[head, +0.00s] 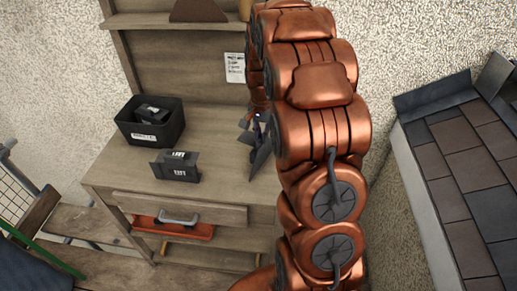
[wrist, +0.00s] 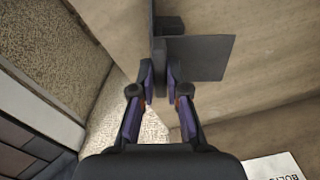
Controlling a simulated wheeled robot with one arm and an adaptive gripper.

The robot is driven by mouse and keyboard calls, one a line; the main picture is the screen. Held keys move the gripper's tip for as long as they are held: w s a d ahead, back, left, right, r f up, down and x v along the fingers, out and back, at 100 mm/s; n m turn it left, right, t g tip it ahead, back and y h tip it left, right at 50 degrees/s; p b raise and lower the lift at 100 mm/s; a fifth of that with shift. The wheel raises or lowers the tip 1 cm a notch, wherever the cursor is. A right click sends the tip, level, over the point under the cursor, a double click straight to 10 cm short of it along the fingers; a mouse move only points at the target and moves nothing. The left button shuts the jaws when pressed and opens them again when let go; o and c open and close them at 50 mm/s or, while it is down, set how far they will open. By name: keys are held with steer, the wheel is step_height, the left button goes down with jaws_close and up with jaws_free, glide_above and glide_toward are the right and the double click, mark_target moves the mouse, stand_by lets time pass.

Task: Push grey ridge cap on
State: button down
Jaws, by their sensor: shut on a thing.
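My gripper (wrist: 160,90) is shut on a dark grey folded piece, which looks like a ridge cap (wrist: 203,57). One flat side of the cap spreads to the right in the wrist view, and its other side shows nearly edge-on. In the head view my gripper (head: 258,122) is partly hidden behind my copper arm, and the cap (head: 261,155) hangs at a tilt over the right end of the workbench. I cannot tell whether it touches the bench. The tiled roof (head: 465,160) stands at the right, with dark grey pieces (head: 433,94) along its upper edge.
A black bin (head: 150,133) holding a labelled dark piece stands on the workbench (head: 107,172). Another labelled dark piece (head: 175,166) lies in front of it. A shelf (head: 150,20) is above. An orange case (head: 174,227) sits below the drawer.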

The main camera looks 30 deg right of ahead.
steer(key=shift+r, duration=0.1)
stand_by(0.4)
steer(key=shift+r, duration=2.45)
